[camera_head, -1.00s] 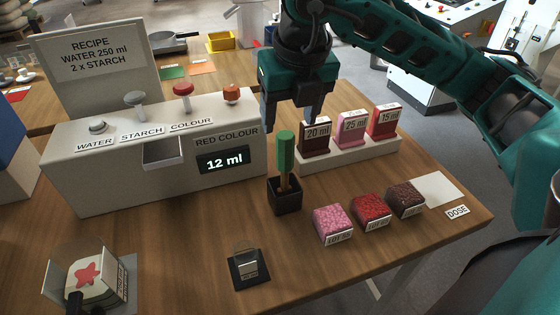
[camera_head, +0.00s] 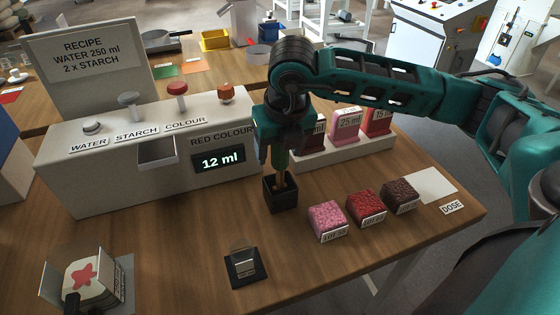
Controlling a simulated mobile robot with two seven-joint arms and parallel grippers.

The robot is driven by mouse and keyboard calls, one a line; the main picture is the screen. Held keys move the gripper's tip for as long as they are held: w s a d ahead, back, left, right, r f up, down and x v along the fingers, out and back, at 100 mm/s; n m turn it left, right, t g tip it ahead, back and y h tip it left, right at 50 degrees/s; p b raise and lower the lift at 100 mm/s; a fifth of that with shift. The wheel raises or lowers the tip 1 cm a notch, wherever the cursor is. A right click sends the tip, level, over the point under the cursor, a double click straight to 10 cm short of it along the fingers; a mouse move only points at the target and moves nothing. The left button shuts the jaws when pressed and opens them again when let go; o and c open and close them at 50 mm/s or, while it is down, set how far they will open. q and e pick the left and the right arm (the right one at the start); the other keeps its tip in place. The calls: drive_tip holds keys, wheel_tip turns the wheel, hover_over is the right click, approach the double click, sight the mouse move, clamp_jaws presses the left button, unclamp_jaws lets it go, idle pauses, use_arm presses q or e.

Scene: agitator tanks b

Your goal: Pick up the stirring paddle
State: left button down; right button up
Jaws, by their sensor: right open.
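The stirring paddle (camera_head: 281,162) stands upright in a small black holder (camera_head: 281,196) on the wooden table. The upper end of the handle is hidden by the gripper. I cannot tell whether the fingers touch the handle. My left gripper does not show.
The white dispenser (camera_head: 110,178) stands close to the left of the holder. A white rack (camera_head: 345,153) with dose cards is behind at the right. Pink (camera_head: 327,220), red (camera_head: 367,207) and brown (camera_head: 401,195) cubes sit right of the holder. A black plate (camera_head: 246,267) lies in front.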

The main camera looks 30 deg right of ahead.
drive_tip(key=shift+c, duration=0.3)
drive_tip(key=c, duration=1)
drive_tip(key=shift+r, duration=0.1)
